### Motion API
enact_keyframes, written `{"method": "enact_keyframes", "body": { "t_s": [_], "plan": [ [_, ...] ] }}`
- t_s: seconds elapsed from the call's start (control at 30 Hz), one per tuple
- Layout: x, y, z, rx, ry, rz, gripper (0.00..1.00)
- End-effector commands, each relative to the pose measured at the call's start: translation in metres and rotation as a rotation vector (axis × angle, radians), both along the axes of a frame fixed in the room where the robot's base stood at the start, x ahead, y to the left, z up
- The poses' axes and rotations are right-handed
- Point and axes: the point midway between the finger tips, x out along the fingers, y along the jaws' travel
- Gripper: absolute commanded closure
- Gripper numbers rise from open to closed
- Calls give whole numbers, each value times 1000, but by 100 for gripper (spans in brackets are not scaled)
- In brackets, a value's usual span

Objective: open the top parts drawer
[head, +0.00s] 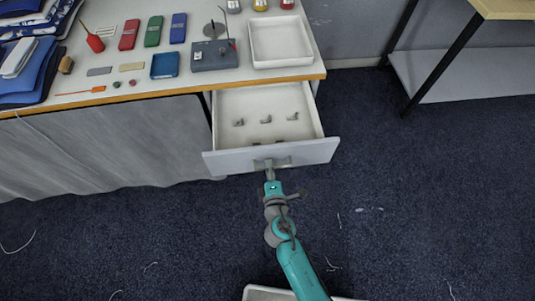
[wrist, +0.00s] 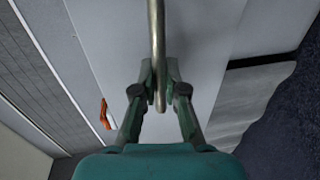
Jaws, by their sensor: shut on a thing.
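The top parts drawer (head: 271,157) is pulled out from under the right end of the table, and its inside shows from above. Several small grey parts (head: 265,119) lie on its floor. My gripper (head: 268,168) is at the middle of the drawer's front. In the wrist view, my gripper (wrist: 160,92) is shut on the drawer's handle (wrist: 156,40), a bar that passes between the fingers. The smooth drawer front (wrist: 112,45) fills the area behind it. Any drawer below is hidden in the head view.
The cloth table (head: 130,92) holds a white tray (head: 280,42), a grey device (head: 214,55), coloured boxes and folded blue cloths. A shelf unit (head: 455,72) stands at the right. Dark carpet with pale scraps lies open on both sides of my arm.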

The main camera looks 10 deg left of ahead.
Motion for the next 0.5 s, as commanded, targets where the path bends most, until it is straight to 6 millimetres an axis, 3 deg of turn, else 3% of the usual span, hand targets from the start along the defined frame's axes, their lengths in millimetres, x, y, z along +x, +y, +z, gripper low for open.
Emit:
{"method": "enact_keyframes", "body": {
  "t_s": [0.2,0.5],
  "plan": [
    [-16,-5,-1,-1,2,0,100],
    [-18,-5,-1,-1,2,-1,100]
  ]
}}
